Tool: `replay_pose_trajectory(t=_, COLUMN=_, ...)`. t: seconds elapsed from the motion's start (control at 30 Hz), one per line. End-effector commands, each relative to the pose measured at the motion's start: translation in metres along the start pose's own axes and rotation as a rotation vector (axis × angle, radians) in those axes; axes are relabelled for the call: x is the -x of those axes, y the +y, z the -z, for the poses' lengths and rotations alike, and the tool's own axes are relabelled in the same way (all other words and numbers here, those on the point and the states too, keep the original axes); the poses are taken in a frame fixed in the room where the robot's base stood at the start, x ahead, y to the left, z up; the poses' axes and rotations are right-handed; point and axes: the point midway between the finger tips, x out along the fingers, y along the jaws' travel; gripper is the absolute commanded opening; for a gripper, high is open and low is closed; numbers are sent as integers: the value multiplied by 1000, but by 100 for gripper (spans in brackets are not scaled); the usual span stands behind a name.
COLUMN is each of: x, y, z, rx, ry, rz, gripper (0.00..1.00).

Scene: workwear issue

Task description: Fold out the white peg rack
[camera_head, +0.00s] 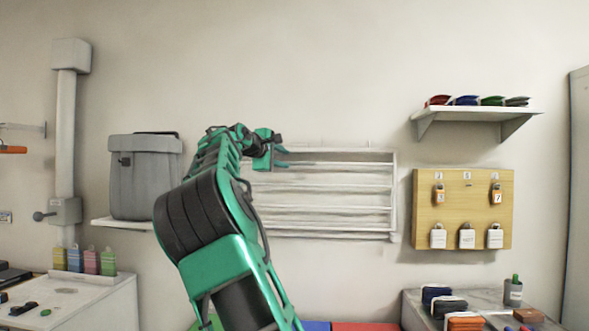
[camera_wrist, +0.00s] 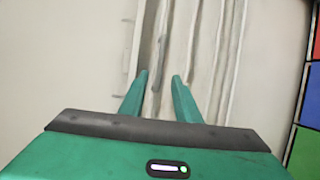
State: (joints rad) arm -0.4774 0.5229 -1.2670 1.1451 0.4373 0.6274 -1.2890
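The white peg rack (camera_head: 330,190) is on the back wall, a flat frame with several horizontal rails, lying close to the wall. It fills the upper middle of the wrist view (camera_wrist: 195,45), its rails running up the picture. My gripper (camera_head: 284,158) is at the rack's upper left part in the head view, and my arm covers the rack's left end. In the wrist view the two green fingers (camera_wrist: 160,75) are apart, pointing at the rails near the rack's top edge. I see nothing gripped; whether a fingertip touches a rail I cannot tell.
A grey bin (camera_head: 146,180) stands on a shelf left of my arm. A wooden tag board (camera_head: 463,225) hangs close right of the rack, below a wall shelf (camera_head: 475,114) with coloured items. Side counters (camera_head: 88,303) stand low at left and right. The wall above the rack is clear.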

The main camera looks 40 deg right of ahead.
Motion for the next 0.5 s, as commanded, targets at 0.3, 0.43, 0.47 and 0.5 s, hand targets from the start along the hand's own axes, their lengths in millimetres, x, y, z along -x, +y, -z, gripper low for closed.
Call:
replay_pose_trajectory(t=0.3, x=-35, y=0, z=-3, rx=-1, ry=-5, rz=0, gripper=30)
replay_pose_trajectory(t=0.43, x=-52, y=0, z=-3, rx=-2, ry=-5, rz=1, gripper=30)
replay_pose_trajectory(t=0.47, x=-56, y=0, z=-3, rx=-1, ry=-5, rz=2, gripper=30)
replay_pose_trajectory(t=0.5, x=-61, y=0, z=-2, rx=-1, ry=-4, rz=2, gripper=30)
